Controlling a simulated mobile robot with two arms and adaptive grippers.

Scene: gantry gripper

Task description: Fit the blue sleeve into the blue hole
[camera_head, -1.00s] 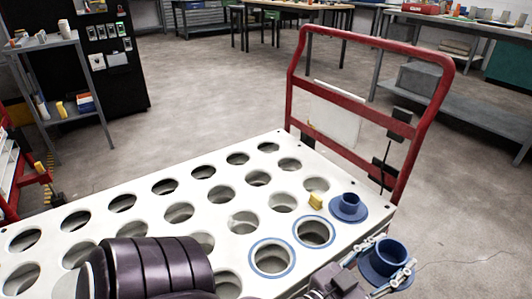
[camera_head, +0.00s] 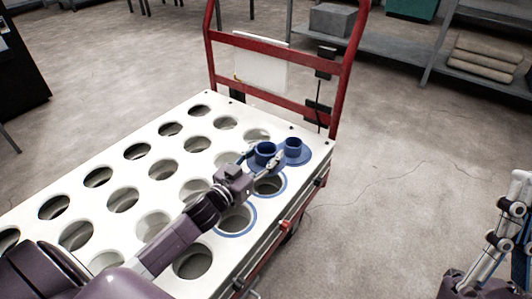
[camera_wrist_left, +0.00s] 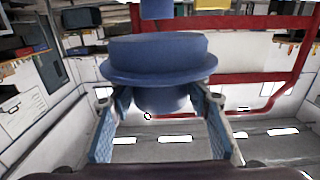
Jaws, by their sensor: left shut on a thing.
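My left gripper (camera_head: 259,161) is shut on a blue flanged sleeve (camera_head: 265,149), held above the white deck near its right end. In the left wrist view the held sleeve (camera_wrist_left: 157,60) sits between the two fingers, its wide flange beyond the fingertips. Two blue-ringed holes are in the deck's right edge: the farther one (camera_head: 269,187) is partly covered by the gripper, the nearer one (camera_head: 235,222) looks empty.
The white deck (camera_head: 119,173) has several plain round holes and belongs to a cart with a red handle frame (camera_head: 268,65) at its far end. A yellow piece (camera_wrist_left: 211,4) shows at the top of the left wrist view.

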